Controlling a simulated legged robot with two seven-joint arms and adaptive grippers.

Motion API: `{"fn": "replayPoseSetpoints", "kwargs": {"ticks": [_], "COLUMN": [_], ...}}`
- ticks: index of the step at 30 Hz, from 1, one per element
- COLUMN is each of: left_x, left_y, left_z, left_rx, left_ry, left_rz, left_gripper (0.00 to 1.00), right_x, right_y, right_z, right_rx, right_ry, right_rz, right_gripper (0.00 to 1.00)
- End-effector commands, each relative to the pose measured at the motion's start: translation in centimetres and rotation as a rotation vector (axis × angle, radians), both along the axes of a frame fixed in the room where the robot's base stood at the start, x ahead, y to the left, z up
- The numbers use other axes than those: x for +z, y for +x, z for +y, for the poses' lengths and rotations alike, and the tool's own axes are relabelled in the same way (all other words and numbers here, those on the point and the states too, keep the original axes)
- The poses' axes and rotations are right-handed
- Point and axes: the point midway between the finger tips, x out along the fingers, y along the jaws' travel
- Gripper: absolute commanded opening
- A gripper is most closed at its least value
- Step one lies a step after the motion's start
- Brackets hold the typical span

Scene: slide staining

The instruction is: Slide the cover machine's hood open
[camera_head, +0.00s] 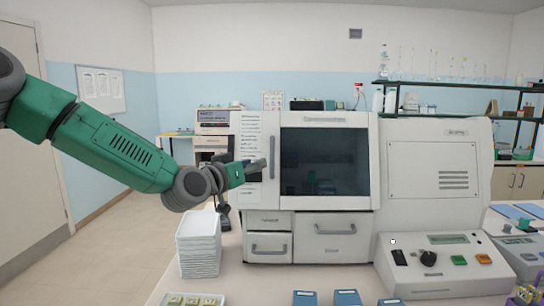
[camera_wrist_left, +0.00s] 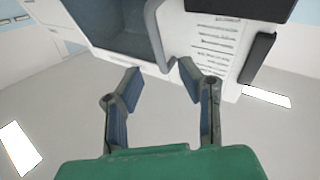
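The cover machine (camera_head: 255,220) is a white cabinet in the middle of the head view. Its hood (camera_head: 325,162) has a large dark window and looks closed. A vertical grey handle (camera_head: 271,157) runs along the hood's left edge; it also shows in the left wrist view (camera_wrist_left: 152,25). My left gripper (camera_head: 258,165) is just left of the handle in the head view. In the left wrist view my left gripper (camera_wrist_left: 160,70) is open, with the handle's end between and just beyond its fingertips. I cannot tell whether they touch. My right gripper is not in view.
A stack of white trays (camera_head: 198,245) stands below my left arm. Drawers (camera_head: 333,227) sit under the hood. A control panel (camera_head: 445,265) with knob and buttons is at right. Blue-topped boxes (camera_head: 347,298) and a slide tray (camera_head: 192,300) lie at the front edge.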

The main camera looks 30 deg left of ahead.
Motion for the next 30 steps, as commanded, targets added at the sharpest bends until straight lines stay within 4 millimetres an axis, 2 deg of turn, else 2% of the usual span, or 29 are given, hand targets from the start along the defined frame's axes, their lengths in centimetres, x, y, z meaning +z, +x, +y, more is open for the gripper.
{"fn": "replayPoseSetpoints", "kwargs": {"ticks": [1, 6, 12, 18, 25, 26, 28, 30], "left_x": [-0.1, 0.1, 0.2, 0.0, 0.0, 0.0, 0.0, 0.0], "left_y": [1.2, 4.4, 7.1, 8.2, 8.2, 8.2, 8.2, 8.2], "left_z": [0.0, -0.1, -0.2, -0.1, -0.1, -0.1, -0.1, -0.1], "left_rx": [0.001, 0.001, 0.000, -0.001, -0.001, -0.001, -0.001, 0.000], "left_ry": [0.003, 0.003, 0.002, 0.000, -0.001, -0.001, 0.000, 0.000], "left_rz": [0.004, 0.002, -0.001, 0.001, 0.000, 0.000, 0.000, 0.000], "left_gripper": [0.33, 0.33, 0.33, 0.33, 0.33, 0.26, 0.01, 0.00], "right_x": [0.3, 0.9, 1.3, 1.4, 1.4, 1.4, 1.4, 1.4], "right_y": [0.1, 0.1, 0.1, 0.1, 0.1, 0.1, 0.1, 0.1], "right_z": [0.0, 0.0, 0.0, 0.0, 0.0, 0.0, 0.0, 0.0], "right_rx": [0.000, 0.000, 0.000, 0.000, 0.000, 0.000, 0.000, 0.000], "right_ry": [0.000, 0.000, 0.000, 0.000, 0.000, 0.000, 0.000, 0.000], "right_rz": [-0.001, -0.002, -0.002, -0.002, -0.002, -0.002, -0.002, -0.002], "right_gripper": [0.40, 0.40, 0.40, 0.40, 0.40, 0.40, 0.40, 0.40]}}
